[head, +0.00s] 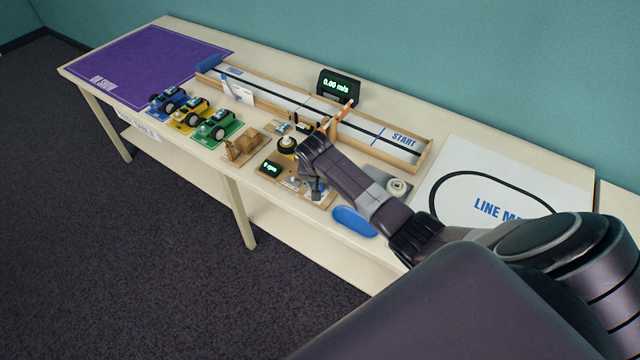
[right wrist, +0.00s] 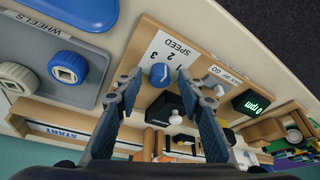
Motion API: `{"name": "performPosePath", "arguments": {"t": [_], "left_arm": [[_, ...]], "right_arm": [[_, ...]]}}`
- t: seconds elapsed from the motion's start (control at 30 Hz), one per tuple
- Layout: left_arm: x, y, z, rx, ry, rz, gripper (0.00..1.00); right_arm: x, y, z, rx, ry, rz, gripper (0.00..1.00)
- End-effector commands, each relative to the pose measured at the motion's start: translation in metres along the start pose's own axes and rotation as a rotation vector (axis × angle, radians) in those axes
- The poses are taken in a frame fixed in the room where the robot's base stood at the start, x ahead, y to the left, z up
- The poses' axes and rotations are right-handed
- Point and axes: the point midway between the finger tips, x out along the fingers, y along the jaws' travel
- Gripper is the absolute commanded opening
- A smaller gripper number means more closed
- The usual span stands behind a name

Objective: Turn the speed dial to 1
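The speed dial (right wrist: 159,75) is a small blue knob on a wooden board, beside a white label (right wrist: 168,53) reading SPEED with 1, 2 and 3. A pale mark shows on the knob, but I cannot tell which number it points to. My right gripper (right wrist: 158,82) is open, its two fingers spread to either side of the dial in the right wrist view; contact is not clear. In the head view my right gripper (head: 314,188) is over the wooden board (head: 268,180), and its wrist hides much of that area. My left gripper is not in view.
A small display (right wrist: 252,102) reads 0 rpm. A grey WHEELS tray (right wrist: 35,45) and blue oval (head: 354,221) lie close by. A ramp track (head: 360,140), speed display (head: 339,86) and toy cars (head: 219,126) stand around. The purple mat (head: 140,65) is bare.

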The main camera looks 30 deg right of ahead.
Motion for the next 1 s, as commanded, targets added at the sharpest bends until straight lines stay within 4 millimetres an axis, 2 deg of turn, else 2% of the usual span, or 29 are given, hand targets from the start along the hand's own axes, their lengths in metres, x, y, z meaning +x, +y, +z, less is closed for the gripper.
{"name": "performPosePath", "arguments": {"t": [0.07, 0.3, 0.4, 0.73, 1.0], "left_arm": [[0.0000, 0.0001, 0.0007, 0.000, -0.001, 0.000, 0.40], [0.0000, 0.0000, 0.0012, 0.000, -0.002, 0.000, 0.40], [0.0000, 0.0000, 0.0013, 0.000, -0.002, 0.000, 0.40], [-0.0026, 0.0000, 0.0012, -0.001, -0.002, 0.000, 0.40], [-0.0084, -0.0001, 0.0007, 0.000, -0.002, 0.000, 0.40]], "right_arm": [[-0.0002, -0.0002, 0.0000, 0.000, 0.000, 0.000, 0.34], [-0.0003, -0.0001, 0.0000, 0.000, 0.000, 0.000, 0.08], [-0.0003, -0.0001, 0.0001, 0.000, 0.000, 0.000, 0.00], [-0.0007, -0.0012, 0.0006, 0.037, -0.002, 0.015, 0.00], [-0.0012, -0.0032, 0.0006, 0.190, -0.004, 0.077, 0.00]]}}
